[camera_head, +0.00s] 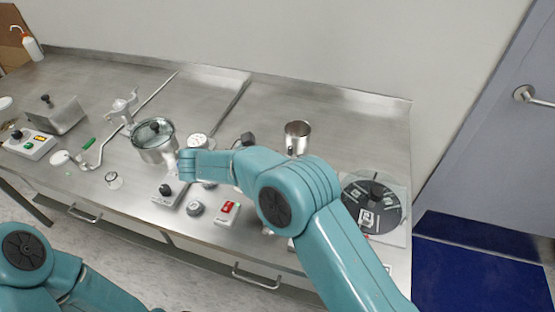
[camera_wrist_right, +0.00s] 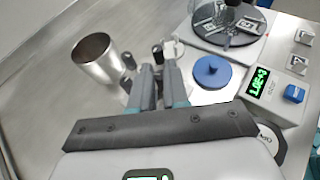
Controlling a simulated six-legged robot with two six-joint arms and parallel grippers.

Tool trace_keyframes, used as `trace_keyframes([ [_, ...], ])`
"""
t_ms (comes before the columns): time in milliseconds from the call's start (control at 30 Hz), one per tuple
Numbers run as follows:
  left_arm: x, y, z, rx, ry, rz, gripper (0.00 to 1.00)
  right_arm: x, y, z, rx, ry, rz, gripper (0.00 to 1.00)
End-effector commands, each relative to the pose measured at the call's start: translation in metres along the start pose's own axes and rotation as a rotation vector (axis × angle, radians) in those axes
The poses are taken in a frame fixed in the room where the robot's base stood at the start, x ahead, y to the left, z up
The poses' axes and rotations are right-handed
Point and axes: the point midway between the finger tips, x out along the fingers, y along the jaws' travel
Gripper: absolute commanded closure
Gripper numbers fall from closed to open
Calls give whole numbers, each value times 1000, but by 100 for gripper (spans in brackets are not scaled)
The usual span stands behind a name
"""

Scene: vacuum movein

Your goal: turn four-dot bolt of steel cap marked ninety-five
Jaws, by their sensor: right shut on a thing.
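My right gripper (camera_wrist_right: 167,54) shows in the wrist view with its two fingers close together, shut on a small part that its own fingers mostly hide. A small pale and dark bit shows at the fingertips; its dots cannot be made out. No steel cap with a readable ninety-five shows in either view. In the head view my right arm's teal links cover the gripper and what it holds. My left arm shows only at the lower left edge, and its gripper is out of the picture.
A steel mug (camera_wrist_right: 92,55) stands near the gripper, also in the head view (camera_head: 297,134). A dark disc (camera_head: 365,208) lies to the right. A blue round knob (camera_wrist_right: 212,71) and a green-display box (camera_wrist_right: 268,92) are close by. A lidded steel pot (camera_head: 156,150) stands left.

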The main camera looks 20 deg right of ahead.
Motion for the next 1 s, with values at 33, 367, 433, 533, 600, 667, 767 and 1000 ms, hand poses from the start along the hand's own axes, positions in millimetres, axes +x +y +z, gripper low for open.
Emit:
trace_keyframes([
  [33,-1,0,0,0,0,0,57,0,0,0,3,0,-6,100],
  [367,-1,0,0,0,0,0,57,0,0,1,7,-1,-14,100],
  [433,-1,0,0,0,0,0,57,0,0,1,7,-1,-14,100],
  [533,-1,0,0,0,0,0,57,0,0,1,7,-1,-13,72],
  [600,-1,0,0,0,0,0,57,0,0,1,7,-1,-13,59],
  [667,-1,0,0,0,0,0,57,0,0,1,7,-1,-13,59],
  [767,-1,0,0,0,0,0,57,0,0,0,7,-1,-13,59],
  [1000,-3,1,0,0,0,0,57,-2,-1,3,6,0,-13,59],
])
